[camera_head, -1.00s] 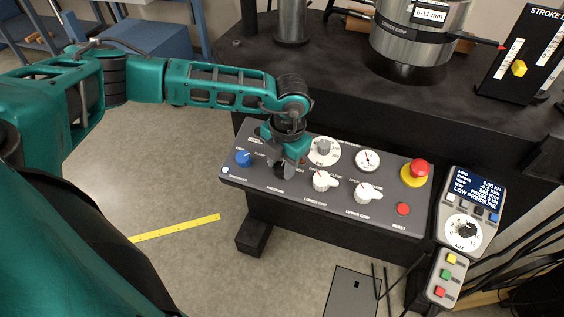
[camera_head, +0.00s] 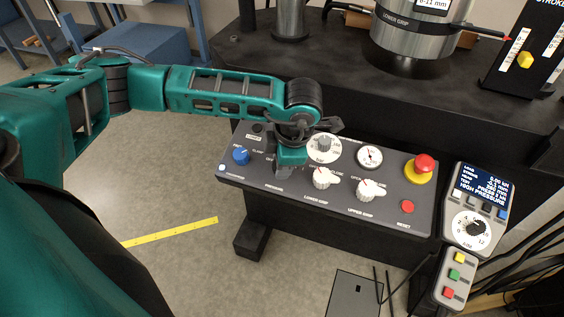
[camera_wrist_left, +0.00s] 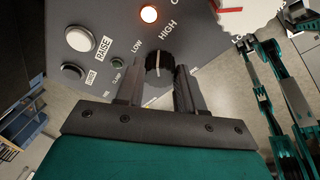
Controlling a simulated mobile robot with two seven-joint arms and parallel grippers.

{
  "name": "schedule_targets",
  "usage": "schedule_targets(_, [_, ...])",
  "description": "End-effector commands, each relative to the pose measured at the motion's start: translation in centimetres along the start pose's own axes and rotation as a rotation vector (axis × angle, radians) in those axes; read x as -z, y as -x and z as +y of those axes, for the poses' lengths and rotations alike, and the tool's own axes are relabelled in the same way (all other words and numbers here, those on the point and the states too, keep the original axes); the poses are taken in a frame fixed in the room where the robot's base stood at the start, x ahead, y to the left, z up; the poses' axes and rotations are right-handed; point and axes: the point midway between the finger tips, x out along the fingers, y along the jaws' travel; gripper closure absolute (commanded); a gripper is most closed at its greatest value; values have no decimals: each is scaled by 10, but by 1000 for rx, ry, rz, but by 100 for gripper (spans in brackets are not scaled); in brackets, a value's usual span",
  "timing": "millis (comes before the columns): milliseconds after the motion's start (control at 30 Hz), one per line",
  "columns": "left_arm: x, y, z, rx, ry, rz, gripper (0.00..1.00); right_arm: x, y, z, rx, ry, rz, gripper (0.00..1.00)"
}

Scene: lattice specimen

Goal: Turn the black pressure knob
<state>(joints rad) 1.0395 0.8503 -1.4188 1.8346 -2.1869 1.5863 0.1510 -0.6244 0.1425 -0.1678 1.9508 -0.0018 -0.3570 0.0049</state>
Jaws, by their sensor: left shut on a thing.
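The black pressure knob (camera_wrist_left: 158,64) stands on the grey control panel (camera_head: 240,176), between the printed LOW and HIGH labels in the left wrist view. A pale line runs along its face. My left gripper (camera_wrist_left: 157,84) is shut on the knob, one finger on each side. In the head view my left gripper (camera_head: 284,170) reaches down onto the panel above the PRESSURE label and hides the knob. The pendant display (camera_head: 484,190) reads HIGH PRESSURE. My right gripper does not show clearly in either view.
A red emergency button (camera_head: 424,164) stands farther right.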

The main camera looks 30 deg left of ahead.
Motion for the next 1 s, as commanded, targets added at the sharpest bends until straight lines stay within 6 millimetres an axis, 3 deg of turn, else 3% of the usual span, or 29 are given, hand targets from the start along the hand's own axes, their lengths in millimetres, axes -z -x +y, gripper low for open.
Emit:
schedule_targets(633, [-1,1,0,-16,-53,-4,93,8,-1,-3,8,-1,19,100])
schedule_targets(667, [-1,1,0,-16,-53,-4,62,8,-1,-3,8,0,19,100])
schedule_targets(900, [0,1,0,-15,-53,-2,39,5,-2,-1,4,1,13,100])
schedule_targets(1000, [0,0,0,-14,-53,-2,37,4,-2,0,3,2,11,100])
